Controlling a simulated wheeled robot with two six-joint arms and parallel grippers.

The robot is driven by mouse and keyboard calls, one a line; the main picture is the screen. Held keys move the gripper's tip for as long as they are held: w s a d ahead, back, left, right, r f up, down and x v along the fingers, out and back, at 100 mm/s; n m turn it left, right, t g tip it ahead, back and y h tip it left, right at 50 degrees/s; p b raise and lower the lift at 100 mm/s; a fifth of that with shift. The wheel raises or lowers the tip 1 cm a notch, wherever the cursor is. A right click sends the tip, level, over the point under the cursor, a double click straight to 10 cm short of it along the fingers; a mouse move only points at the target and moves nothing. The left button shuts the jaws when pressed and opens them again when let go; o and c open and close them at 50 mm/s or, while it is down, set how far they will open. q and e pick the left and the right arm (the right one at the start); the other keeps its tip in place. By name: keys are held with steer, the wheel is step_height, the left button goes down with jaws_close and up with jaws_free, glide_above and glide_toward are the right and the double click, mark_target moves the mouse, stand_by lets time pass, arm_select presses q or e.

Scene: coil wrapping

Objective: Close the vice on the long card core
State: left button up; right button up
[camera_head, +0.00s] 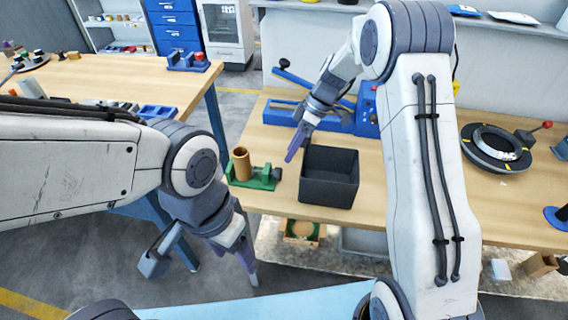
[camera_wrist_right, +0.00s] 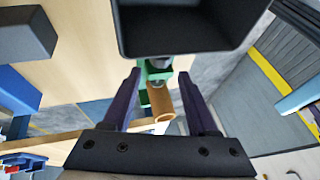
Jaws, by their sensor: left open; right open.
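The card core (camera_head: 242,164) is a short brown tube standing upright in the green vice (camera_head: 262,183) near the front edge of the table. A dark part sits at the vice's right end. In the right wrist view the core (camera_wrist_right: 161,104) and green vice (camera_wrist_right: 154,72) show between the fingers, but beyond them. My right gripper (camera_head: 297,148) is open and empty, above the table to the right of the vice; its fingers also frame the right wrist view (camera_wrist_right: 158,74). My left gripper (camera_head: 203,268) is open and empty, low in front of the table.
A black bin (camera_head: 329,188) stands just right of the vice. A blue machine (camera_head: 368,112) is behind it. A round dark fixture with a ring (camera_head: 496,147) lies at the right. Another table (camera_head: 130,75) with parts is at the left. A wooden box (camera_head: 302,230) sits below the table.

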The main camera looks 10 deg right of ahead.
mark_target(280, 170)
steer(key=shift+v, duration=1.4)
steer(key=o, duration=0.3)
steer(key=a+f+t+p, duration=0.1)
steer(key=f+p, duration=0.1)
steer(key=f, duration=0.1)
steer(key=s+a+f+t+p, duration=0.1)
steer(key=a+f+p, duration=0.1)
steer(key=f, duration=0.1)
steer(key=s+a+f+t+h+p, duration=0.1)
steer(key=a+f+p, duration=0.1)
steer(key=f+p, duration=0.1)
steer(key=shift+f+n, duration=0.1)
steer(key=shift+n, duration=0.3)
